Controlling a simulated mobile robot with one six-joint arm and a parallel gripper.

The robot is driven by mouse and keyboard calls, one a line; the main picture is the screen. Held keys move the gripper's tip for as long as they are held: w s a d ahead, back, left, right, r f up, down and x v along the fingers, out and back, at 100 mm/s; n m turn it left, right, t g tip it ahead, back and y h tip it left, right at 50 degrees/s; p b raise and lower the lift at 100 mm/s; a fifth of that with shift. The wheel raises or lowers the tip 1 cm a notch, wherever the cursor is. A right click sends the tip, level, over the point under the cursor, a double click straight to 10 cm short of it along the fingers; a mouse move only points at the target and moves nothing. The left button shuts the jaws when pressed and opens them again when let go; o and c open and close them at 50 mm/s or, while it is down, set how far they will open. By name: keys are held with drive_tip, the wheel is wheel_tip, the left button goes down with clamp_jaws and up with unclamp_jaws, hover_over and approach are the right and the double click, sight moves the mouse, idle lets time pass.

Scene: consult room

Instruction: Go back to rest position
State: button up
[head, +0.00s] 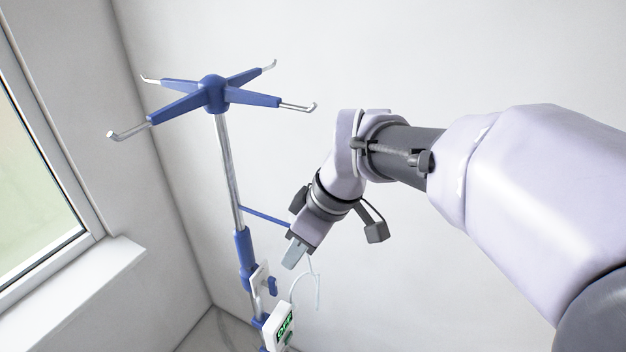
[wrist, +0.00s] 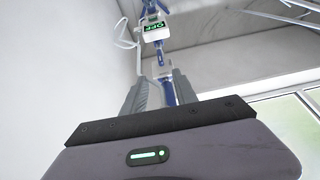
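My gripper (head: 294,254) points down and to the left, beside the pole of a blue and silver IV stand (head: 228,170) in the head view. In the wrist view, its two grey fingers (wrist: 163,92) are apart, with a blue part of the stand showing behind the gap. I see nothing held between them. A white pump box (head: 279,325) with a green lit display is on the stand below the gripper; it also shows in the wrist view (wrist: 154,32).
The stand's hooked arms (head: 213,92) spread out at upper left, near my arm. A blue rod (head: 265,217) reaches from the pole toward my gripper. A white tube (head: 305,283) hangs by the pump. A window (head: 35,185) with a sill is at left; a bare wall (head: 450,60) is behind.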

drive_tip(key=s+d+f+m+t+h+b, duration=0.1)
drive_tip(key=s+d+f+m+t+b, duration=0.1)
drive_tip(key=s+d+f+m+b, duration=0.5)
drive_tip(key=s+d+f+m+t+h+b, duration=0.1)
drive_tip(key=s+d+f+m+t+b, duration=0.1)
drive_tip(key=s+d+f+m+b, duration=0.6)
wheel_tip(320, 180, down, 5)
drive_tip(key=m+b, duration=0.2)
drive_tip(key=b, duration=0.3)
drive_tip(key=shift+d+r+m, duration=0.2)
drive_tip(key=shift+d+m, duration=0.2)
